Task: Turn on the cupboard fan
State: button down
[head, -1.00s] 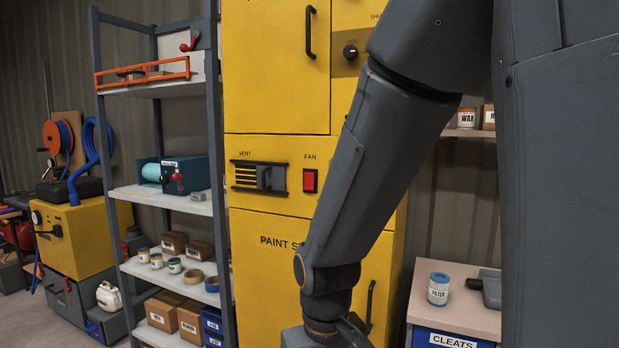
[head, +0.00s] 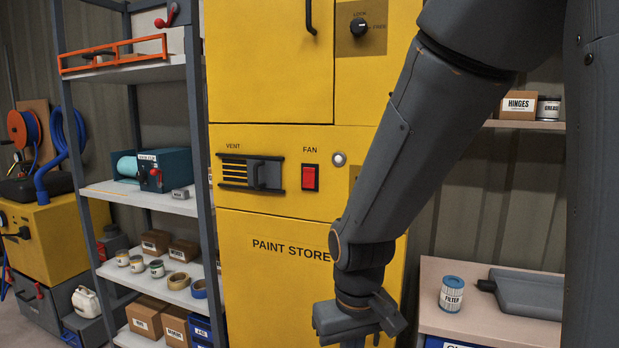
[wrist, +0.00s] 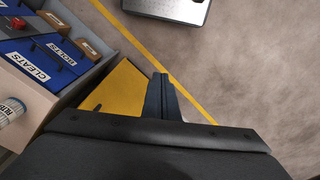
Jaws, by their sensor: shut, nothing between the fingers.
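The yellow cupboard (head: 270,210), labelled PAINT STORE, stands in the middle of the head view. Its fan switch (head: 310,178) is a red rocker in a black frame under the word FAN. A small round pale lamp (head: 339,159) sits right of the switch. A slatted black vent with a slider (head: 262,175) is to the left. My gripper shows in the wrist view (wrist: 161,82), with its fingers together and empty, pointing down over the floor. In the head view its wrist is low and right of the switch, apart from it; the fingertips are hidden there.
A grey shelf rack (head: 150,200) with boxes and tins stands left of the cupboard. A bench (head: 490,310) with a filter tin (head: 451,294) is at the right. Blue drawers (wrist: 40,65) show in the wrist view. Open floor (wrist: 240,80) lies beside them.

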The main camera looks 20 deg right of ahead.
aim_at(308, 177)
jog(key=w+r+n+t+p, duration=0.1)
jog(key=w+r+n+t, duration=0.1)
jog(key=w+r, duration=0.6)
jog(key=w+r+n+t+p, duration=0.1)
jog(key=w+r+n, duration=0.3)
jog(key=w+r, duration=0.4)
jog(key=w+r+n+t+p, duration=0.1)
jog(key=w+r+n+t, duration=0.2)
jog(key=w+r, duration=0.5)
notch_tip(308, 177, up, 12)
jog(key=shift+w+a+f+t, duration=0.2)
jog(key=shift+w+f+t, duration=0.05)
jog(key=shift+t, duration=0.05)
jog(key=p+x, duration=0.1)
jog(key=x, duration=0.2)
jog(key=d+p+x, duration=0.1)
jog(key=x, duration=0.3)
jog(key=w+r+p+x, duration=0.1)
jog(key=x, duration=0.3)
jog(key=shift+w+d+f, duration=0.15)
jog(key=shift+w+f, duration=0.1)
jog(key=shift+w+d+f, duration=0.1)
jog(key=shift+w+d, duration=0.3)
jog(key=shift+w, duration=0.2)
jog(key=shift+a, duration=0.1)
